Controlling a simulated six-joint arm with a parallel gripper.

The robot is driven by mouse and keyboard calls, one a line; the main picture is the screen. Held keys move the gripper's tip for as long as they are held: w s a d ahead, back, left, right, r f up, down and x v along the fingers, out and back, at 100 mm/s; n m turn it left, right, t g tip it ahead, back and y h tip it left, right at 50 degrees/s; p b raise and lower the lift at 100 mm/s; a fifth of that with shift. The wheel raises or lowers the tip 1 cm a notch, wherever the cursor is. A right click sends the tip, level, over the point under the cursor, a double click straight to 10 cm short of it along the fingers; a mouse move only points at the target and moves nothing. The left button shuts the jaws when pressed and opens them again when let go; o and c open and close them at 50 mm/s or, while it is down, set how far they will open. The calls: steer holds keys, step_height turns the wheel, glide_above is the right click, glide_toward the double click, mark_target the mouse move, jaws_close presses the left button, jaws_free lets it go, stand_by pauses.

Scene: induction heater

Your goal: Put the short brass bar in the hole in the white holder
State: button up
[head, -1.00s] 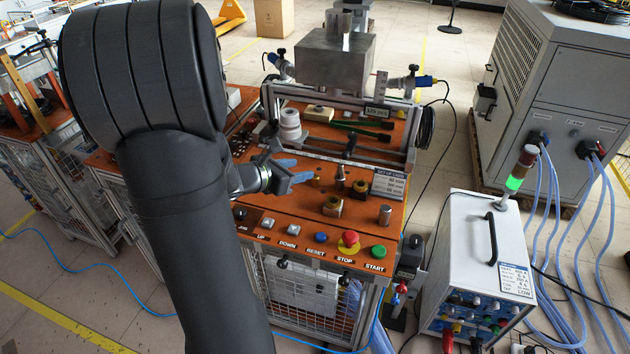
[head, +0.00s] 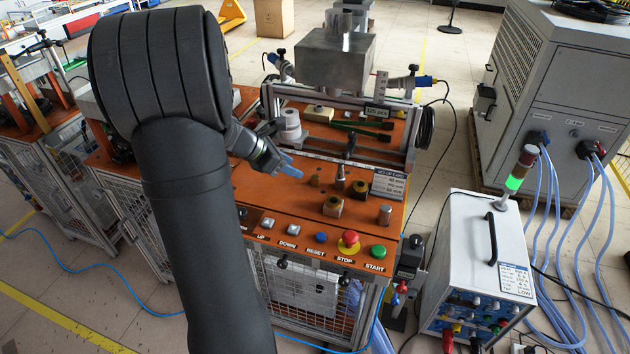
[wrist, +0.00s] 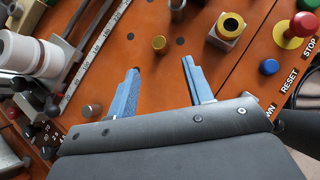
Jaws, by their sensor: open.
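My gripper (head: 291,170) is left of the bar, low over the bench, with blue fingers. In the wrist view my gripper (wrist: 162,66) is open and nothing is between its fingers. The white holder (head: 290,123) is a round, ribbed piece farther back on the bench; it also shows at the left of the wrist view (wrist: 32,50). Its hole is not clearly visible.
Push buttons, including a red STOP button (head: 348,239), line the front edge. A metal frame with a scale (wrist: 95,45) lies near the holder.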

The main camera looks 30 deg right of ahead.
mark_target(315, 177)
steer(key=x, duration=1)
steer(key=shift+d+f, duration=0.1)
steer(key=shift+d, duration=0.2)
jaws_close()
